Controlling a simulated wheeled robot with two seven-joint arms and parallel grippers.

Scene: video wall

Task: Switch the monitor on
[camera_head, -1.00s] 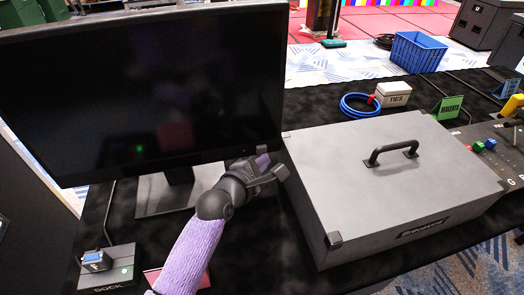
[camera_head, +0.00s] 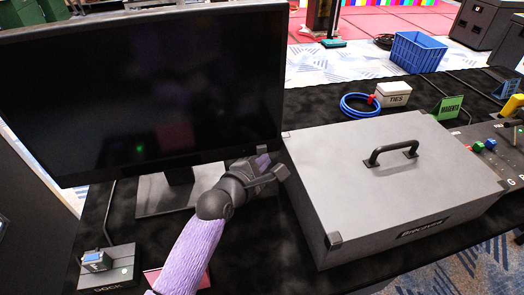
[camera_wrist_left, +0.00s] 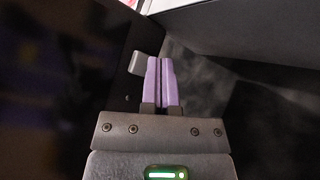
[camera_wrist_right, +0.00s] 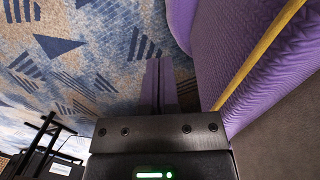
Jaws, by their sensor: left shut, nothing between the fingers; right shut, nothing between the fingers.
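The monitor (camera_head: 140,85) stands at the left of the head view with a dark screen showing only faint reflections. My left gripper (camera_head: 263,162) is at its lower right corner, with its purple fingers shut and empty. In the left wrist view the shut fingers (camera_wrist_left: 161,62) point along the monitor's edge (camera_wrist_left: 126,75). A small grey tab (camera_wrist_left: 137,63) shows just left of the fingertips; I cannot tell whether they touch it. My right gripper (camera_wrist_right: 158,62) is shut and empty, over patterned carpet, outside the head view.
A large grey case (camera_head: 400,185) with a black handle stands close to the right of my left gripper. A dock box (camera_head: 108,275) sits at the front left. A blue cable coil (camera_head: 359,106), a white box (camera_head: 393,95) and a blue basket (camera_head: 418,52) are farther back.

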